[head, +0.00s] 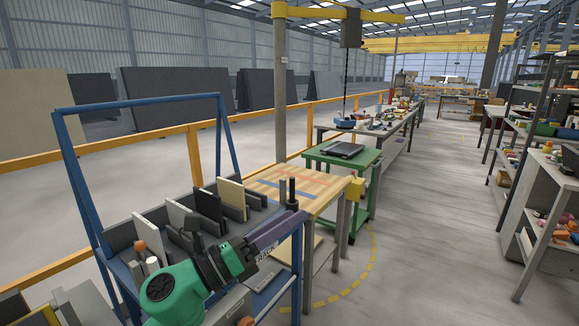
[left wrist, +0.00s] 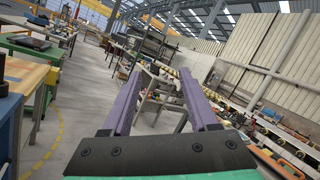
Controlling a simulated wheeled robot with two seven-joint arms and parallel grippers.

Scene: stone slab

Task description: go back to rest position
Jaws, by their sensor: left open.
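My left gripper (head: 288,226) reaches in from the lower left in the head view, with a green and black wrist and purple fingers. It is above the front part of the blue-framed slab rack (head: 72,150), and its fingers point right toward the aisle. In the left wrist view the two purple fingers of the left gripper (left wrist: 160,78) stand wide apart with nothing between them. My right gripper is in neither view.
Several upright stone samples (head: 231,193) stand in the rack. Beyond are a wooden-topped table (head: 320,187) and a green cart (head: 318,156) with a dark flat item. Shelves (head: 545,205) with coloured items line the right. The aisle floor (head: 430,230) is clear.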

